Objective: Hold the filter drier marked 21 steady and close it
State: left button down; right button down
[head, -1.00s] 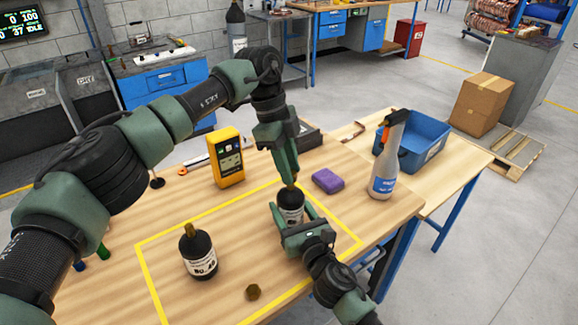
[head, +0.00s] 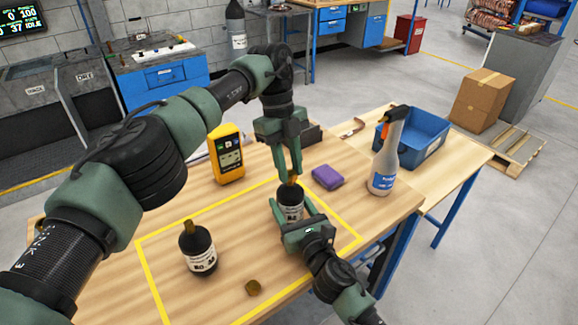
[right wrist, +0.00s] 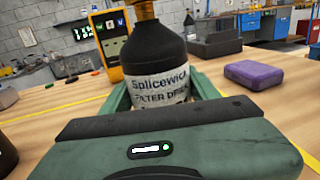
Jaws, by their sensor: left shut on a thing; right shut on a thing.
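A black filter drier (head: 290,201) with a white label stands upright inside the yellow outline. My right gripper (head: 292,217) is shut around its body; the right wrist view shows the drier (right wrist: 155,55) between the green fingers, label reading "Splicewick FILTER DRIER". Its number cannot be read. My left gripper (head: 291,174) points down from above, shut on the brass-coloured cap (head: 291,182) at the drier's top. The cap's lower part (right wrist: 143,10) shows at the top edge of the right wrist view. Whether it sits fully down cannot be told.
A second black drier (head: 198,252) with a brass top stands to the left. A loose brass cap (head: 253,288) lies near the front. A yellow meter (head: 227,157), purple block (head: 327,177), spray bottle (head: 387,155) and blue bin (head: 424,140) stand around. Table between the two driers is clear.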

pick_arm(q)
jog(key=shift+m, duration=0.5)
jog(key=shift+a, duration=0.1)
jog(key=c, duration=1.1)
grip_release()
jog(key=shift+r, duration=2.3)
jog(key=shift+c, duration=0.4)
